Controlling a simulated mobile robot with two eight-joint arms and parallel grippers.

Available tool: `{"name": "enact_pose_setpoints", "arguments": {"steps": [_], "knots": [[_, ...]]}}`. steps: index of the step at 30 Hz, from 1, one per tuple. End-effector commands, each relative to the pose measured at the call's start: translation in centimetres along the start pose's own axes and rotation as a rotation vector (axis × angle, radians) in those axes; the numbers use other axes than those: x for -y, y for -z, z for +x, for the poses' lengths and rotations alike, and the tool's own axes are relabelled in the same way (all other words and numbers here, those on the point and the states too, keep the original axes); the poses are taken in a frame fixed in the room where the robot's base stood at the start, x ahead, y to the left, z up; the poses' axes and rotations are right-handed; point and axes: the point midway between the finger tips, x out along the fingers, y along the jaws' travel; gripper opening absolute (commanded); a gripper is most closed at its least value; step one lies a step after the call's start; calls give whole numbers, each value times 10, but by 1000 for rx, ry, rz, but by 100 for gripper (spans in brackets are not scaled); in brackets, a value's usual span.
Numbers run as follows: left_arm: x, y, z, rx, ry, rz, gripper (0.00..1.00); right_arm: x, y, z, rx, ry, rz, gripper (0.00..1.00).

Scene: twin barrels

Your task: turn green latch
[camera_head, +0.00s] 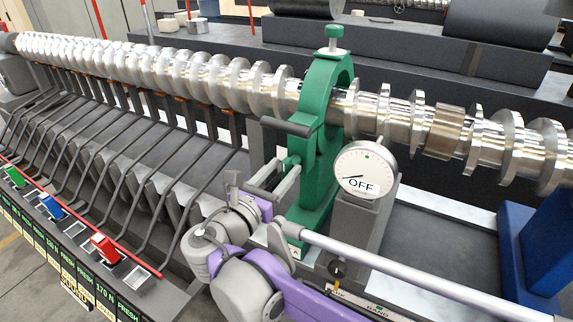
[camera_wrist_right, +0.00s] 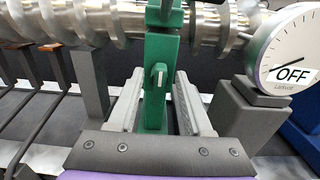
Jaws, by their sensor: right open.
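The green latch (camera_head: 292,161) is a small tab on the front of the green ring-shaped frame (camera_head: 318,190). In the right wrist view the latch (camera_wrist_right: 158,75) shows as a pale green upright tab, near the middle of the picture. My right gripper (camera_head: 284,172) is open at the frame's front. In the wrist view its two grey fingers (camera_wrist_right: 159,92) lie left and right of the green post, with the latch between them and visible gaps on both sides. Whether a finger touches the latch cannot be told. My left gripper is not in view.
A long shiny metal screw (camera_head: 220,80) runs through the green frame. A dark handle bar (camera_head: 289,126) juts from the frame above my gripper. A round dial reading OFF (camera_head: 362,170) stands close on the right. Dark bent bars (camera_head: 140,165) line the left.

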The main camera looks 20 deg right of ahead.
Motion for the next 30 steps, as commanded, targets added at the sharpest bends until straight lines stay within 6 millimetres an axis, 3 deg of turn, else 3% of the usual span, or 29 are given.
{"name": "enact_pose_setpoints", "arguments": {"steps": [6,15,24,30], "knots": [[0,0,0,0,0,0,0,0,0,21,0,1,0,50],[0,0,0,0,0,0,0,0,0,23,-1,-1,0,50],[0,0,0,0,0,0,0,0,0,23,-1,-1,1,0],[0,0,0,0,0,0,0,0,0,22,-1,-1,1,0]]}}
